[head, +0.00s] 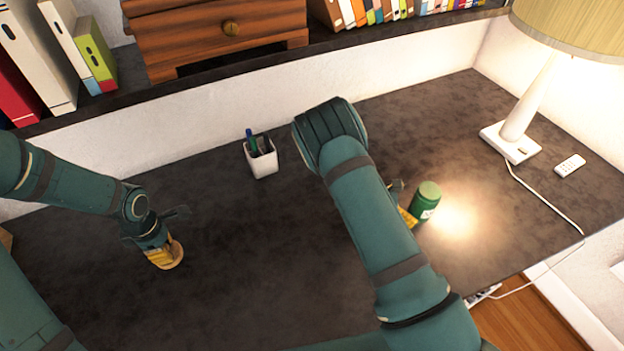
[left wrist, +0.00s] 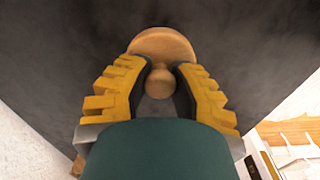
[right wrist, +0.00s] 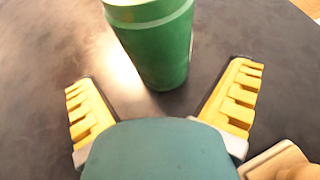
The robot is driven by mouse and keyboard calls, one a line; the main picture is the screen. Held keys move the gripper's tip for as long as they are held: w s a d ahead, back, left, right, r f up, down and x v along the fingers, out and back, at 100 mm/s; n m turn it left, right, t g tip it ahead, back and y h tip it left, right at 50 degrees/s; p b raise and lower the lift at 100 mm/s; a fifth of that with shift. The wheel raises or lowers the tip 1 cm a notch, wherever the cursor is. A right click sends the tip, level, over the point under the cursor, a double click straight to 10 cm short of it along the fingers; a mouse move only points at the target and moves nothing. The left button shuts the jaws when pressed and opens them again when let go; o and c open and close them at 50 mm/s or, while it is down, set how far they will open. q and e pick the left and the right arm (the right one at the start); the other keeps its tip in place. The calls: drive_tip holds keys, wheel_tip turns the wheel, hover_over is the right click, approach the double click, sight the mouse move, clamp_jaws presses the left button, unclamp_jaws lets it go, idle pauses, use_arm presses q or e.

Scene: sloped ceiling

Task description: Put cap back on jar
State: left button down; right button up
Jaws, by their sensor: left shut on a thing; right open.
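The jar (head: 427,204) is a green cylinder with a pale label, upright on the dark desk, right of my right forearm. In the right wrist view the jar (right wrist: 155,45) stands just ahead of and between the fingers of my right gripper (right wrist: 162,100), which is open and empty. In the head view my right gripper (head: 405,205) is mostly hidden behind my arm. The cap (left wrist: 160,48) is a tan wooden disc with a round knob. My left gripper (left wrist: 160,80) is shut on the knob. In the head view my left gripper (head: 160,255) is at the left with the cap (head: 174,262) beneath it.
A white pen cup (head: 262,160) stands at the back middle of the desk (head: 260,270). A lamp (head: 520,120) and a white remote (head: 569,165) are at the right, with a cord along the right edge. A shelf (head: 300,55) with books and a drawer box runs behind. The middle is clear.

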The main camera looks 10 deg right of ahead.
sight(421, 207)
drive_tip(key=x, duration=0.5)
drive_tip(key=shift+d+f, duration=0.1)
drive_tip(key=shift+f, duration=0.05)
idle(0.3)
drive_tip(key=c, duration=1.3)
